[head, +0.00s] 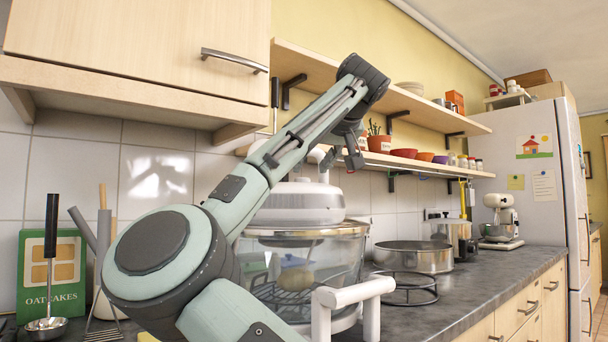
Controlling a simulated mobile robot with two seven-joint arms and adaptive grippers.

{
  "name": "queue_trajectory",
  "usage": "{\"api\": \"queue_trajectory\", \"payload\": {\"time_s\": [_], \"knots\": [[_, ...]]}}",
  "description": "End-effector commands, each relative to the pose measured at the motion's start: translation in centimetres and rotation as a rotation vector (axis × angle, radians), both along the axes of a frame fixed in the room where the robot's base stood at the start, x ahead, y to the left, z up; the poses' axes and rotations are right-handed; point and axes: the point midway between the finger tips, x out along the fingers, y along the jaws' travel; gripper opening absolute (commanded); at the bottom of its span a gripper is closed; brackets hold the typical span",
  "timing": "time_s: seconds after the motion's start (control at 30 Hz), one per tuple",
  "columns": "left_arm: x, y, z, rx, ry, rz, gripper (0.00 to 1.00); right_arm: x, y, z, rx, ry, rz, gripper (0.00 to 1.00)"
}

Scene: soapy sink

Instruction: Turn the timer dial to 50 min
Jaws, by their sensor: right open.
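The countertop oven has a white domed lid (305,203) on a clear glass bowl (340,255). A round pale item (295,279) lies on a wire rack inside the bowl. I cannot make out the timer dial or its setting; my arm covers the left part of the lid. My right gripper (354,160) is small in the head view, above the lid and near its top handle. It is open and appears empty, and I see no contact with the lid. My left gripper is out of view.
A white-railed stand (350,297) holds the bowl. A black wire ring (405,287) and a round metal pan (413,256) lie to its right. A shelf (400,98) with pots is behind the gripper. An oatcakes box (50,270) and utensils stand left. The counter's right front is clear.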

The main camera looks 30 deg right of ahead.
Motion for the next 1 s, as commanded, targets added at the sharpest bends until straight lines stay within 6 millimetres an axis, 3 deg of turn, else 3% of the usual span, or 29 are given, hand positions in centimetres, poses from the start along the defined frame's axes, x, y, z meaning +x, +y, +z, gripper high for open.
{"api": "queue_trajectory", "payload": {"time_s": [0.3, 0.67, 1.0], "knots": [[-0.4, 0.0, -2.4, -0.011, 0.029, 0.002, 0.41, 4.0, -1.2, -1.7, 0.001, 0.001, 0.0, 0.41], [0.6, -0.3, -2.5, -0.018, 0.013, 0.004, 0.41, 4.7, -1.4, -2.1, 0.001, 0.001, 0.0, 0.41], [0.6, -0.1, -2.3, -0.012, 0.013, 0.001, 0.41, 4.6, -1.4, -2.1, 0.001, 0.001, -0.001, 0.03]]}}
